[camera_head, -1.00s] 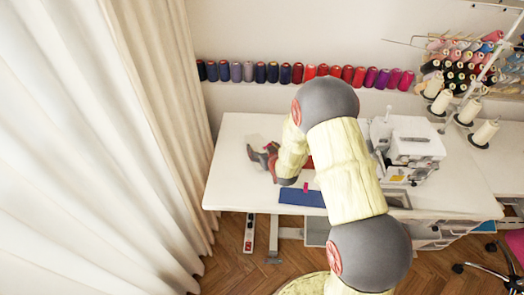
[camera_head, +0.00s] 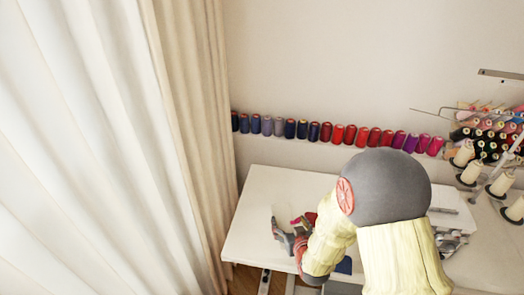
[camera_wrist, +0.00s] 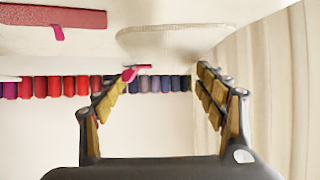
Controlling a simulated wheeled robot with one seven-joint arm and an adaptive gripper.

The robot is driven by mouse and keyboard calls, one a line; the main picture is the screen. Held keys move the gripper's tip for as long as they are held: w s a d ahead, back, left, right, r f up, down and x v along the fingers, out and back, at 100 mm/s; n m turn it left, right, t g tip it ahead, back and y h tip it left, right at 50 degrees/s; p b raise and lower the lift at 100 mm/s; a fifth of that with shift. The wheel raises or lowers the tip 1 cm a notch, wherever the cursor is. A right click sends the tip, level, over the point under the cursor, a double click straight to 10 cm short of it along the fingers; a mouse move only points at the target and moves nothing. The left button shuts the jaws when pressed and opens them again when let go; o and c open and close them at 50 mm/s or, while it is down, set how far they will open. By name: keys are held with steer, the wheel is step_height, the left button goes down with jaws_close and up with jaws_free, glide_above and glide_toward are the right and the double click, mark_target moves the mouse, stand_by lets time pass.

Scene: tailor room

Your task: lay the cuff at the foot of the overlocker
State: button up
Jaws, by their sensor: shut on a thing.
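My gripper (camera_head: 284,238) is over the left part of the white table, with its fingers well apart in the wrist view (camera_wrist: 162,98). A pale, rounded piece (camera_wrist: 175,40), which looks like the cuff, spans between the fingers, with a pink clip (camera_wrist: 135,72) beside the left finger. I cannot clearly tell its contact with the fingers or the table. The overlocker (camera_head: 452,212) stands to the right on the table. My arm hides most of it, including its foot.
A red piece (camera_wrist: 60,18) with a pink tab lies on the table (camera_head: 262,200). A blue piece (camera_head: 344,265) shows beside my arm. Thread spools (camera_head: 338,134) line the wall behind. Cone spools (camera_head: 500,184) stand at right. A curtain (camera_head: 185,130) hangs close at left.

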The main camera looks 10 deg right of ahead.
steer(key=shift+m+h, duration=0.3)
steer(key=f, duration=0.1)
steer(key=s+d+f, duration=0.1)
steer(key=d+f, duration=0.1)
steer(key=shift+s+f, duration=0.3)
steer(key=shift+s, duration=0.05)
stand_by(0.5)
